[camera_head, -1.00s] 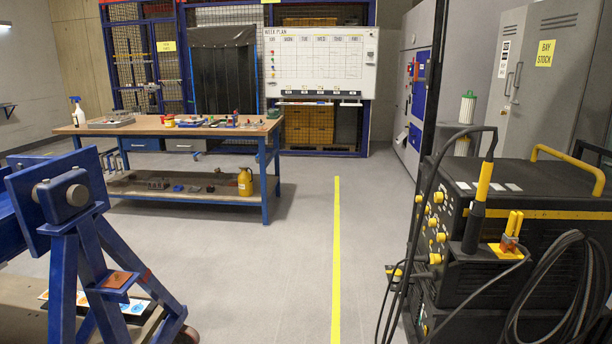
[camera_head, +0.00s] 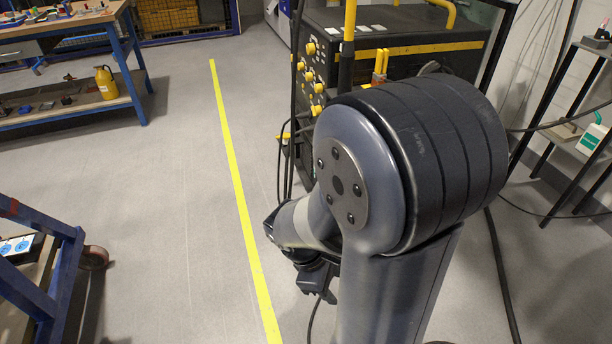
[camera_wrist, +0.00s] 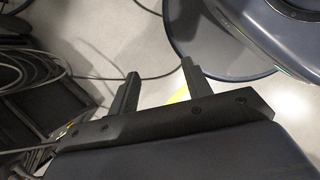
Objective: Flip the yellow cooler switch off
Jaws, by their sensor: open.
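The black welding machine (camera_head: 400,30) stands at the top of the head view, partly hidden by my arm. Several yellow knobs (camera_head: 310,49) run down its left front edge. A small yellow part (camera_head: 285,136) shows low at its left side, and I cannot tell whether it is the cooler switch or how it is set. The lower cooler section is mostly hidden. My gripper (camera_head: 322,282) hangs low in front of the machine, apart from it. In the wrist view my gripper (camera_wrist: 160,72) has two spread fingers with nothing between them.
Black cables (camera_head: 497,260) run down to the floor. A blue-framed workbench (camera_head: 137,70) with a yellow bottle (camera_head: 105,83) is at upper left. A blue stand (camera_head: 62,270) is at lower left. A dark shelf (camera_head: 560,100) is at right. The floor around the yellow line (camera_head: 236,190) is clear.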

